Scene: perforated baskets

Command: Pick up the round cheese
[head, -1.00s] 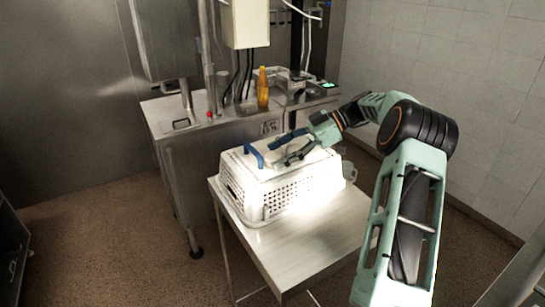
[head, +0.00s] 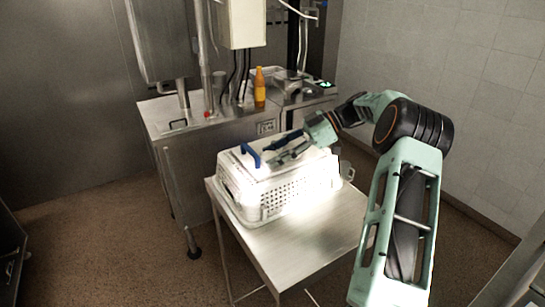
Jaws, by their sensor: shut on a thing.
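A white perforated basket (head: 240,190) with blue handles (head: 251,155) stands on the small steel table. My gripper (head: 276,157) reaches in from the right at the basket's top, with its fingers pointing left and down between the handles. It is shut on a pale thing that looks to be the round cheese, but its outline is hard to tell from the bright white basket. The inside of the basket is too small and overexposed to make out.
The steel table (head: 290,245) has bare room in front of the basket. Behind it is a steel counter with an orange bottle (head: 260,90) and a tray. A tiled wall is at the right.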

